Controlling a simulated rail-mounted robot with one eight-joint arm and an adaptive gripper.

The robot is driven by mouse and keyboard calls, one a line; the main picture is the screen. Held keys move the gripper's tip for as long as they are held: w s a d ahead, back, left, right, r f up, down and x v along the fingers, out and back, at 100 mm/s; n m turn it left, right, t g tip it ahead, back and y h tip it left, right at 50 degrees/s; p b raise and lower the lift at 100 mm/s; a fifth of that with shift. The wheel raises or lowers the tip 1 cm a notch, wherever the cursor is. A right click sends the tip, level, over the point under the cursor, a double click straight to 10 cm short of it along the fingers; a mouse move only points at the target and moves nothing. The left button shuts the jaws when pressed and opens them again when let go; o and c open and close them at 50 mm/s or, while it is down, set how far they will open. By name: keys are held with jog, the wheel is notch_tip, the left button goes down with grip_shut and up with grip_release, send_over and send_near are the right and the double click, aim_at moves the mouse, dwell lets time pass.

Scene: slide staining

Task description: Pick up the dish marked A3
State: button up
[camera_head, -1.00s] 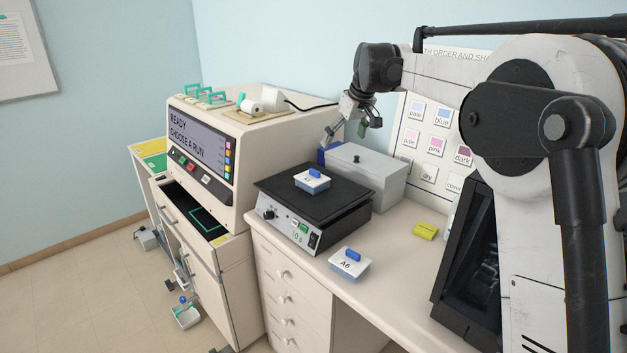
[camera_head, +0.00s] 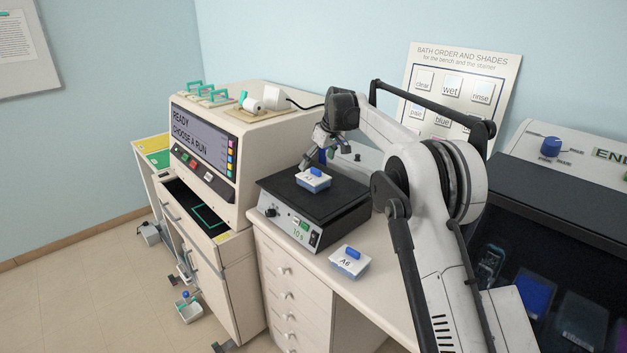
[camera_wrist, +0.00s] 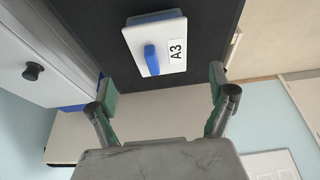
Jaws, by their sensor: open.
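In the head view my gripper (camera_head: 325,150) is just above and behind the dish.
A dish marked A6 (camera_head: 349,262) stands on the bench in front of the device. The stainer (camera_head: 213,150) with its open drawer is at left. A grey box (camera_wrist: 30,62) with a black knob stands beside the device. A dark-fronted cabinet is at right.

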aim_at(312, 175)
jog(key=shift+p+x, duration=0.9)
jog(key=shift+x, duration=3.35)
jog(key=c, duration=1.5)
jog(key=shift+r, duration=0.15)
